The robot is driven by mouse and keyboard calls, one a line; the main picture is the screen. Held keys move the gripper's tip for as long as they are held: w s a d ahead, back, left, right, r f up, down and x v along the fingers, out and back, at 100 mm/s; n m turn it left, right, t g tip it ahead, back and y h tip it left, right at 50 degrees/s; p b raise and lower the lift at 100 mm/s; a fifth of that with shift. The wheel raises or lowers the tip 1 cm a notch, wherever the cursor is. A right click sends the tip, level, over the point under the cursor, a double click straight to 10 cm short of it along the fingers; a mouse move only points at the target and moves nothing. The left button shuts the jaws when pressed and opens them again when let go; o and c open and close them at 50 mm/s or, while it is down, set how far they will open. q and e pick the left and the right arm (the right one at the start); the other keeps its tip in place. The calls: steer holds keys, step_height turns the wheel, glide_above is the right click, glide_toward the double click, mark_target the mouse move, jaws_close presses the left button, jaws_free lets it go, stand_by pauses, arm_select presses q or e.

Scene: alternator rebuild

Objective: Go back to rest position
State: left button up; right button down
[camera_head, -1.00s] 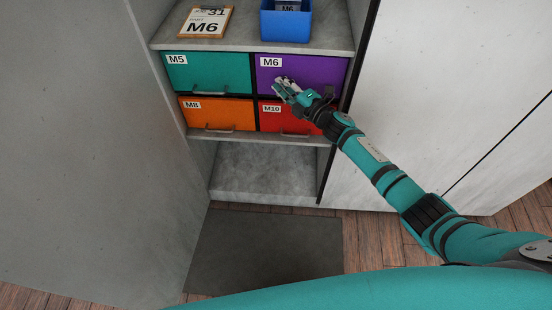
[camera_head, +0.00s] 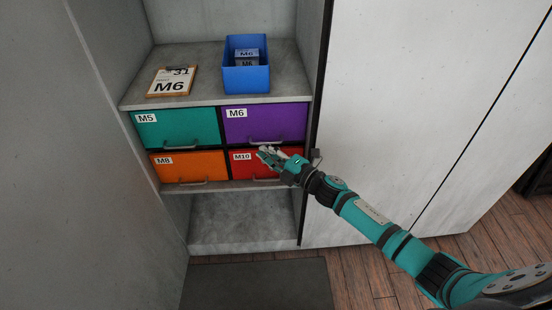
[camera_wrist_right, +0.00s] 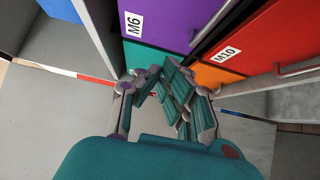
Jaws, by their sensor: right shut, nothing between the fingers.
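My right gripper (camera_head: 268,155) is shut and empty in the head view, in front of the seam between the purple M6 drawer (camera_head: 280,122) and the red M10 drawer (camera_head: 254,168). Its arm comes in from the lower right. In the right wrist view my right gripper (camera_wrist_right: 165,88) shows its fingers together, with the purple M6 drawer (camera_wrist_right: 168,18) and the red M10 drawer (camera_wrist_right: 275,42) beyond them. Whether it touches a drawer front I cannot tell. All drawers look closed. My left gripper is not in view.
The green M5 drawer (camera_head: 180,130) and orange M8 drawer (camera_head: 205,164) are to the left. Cabinet walls flank the drawers; a dark mat (camera_head: 258,285) lies below.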

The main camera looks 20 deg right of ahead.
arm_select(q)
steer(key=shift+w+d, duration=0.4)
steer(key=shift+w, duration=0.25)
arm_select(e)
steer(key=v, duration=0.3)
steer(key=shift+s, duration=0.25)
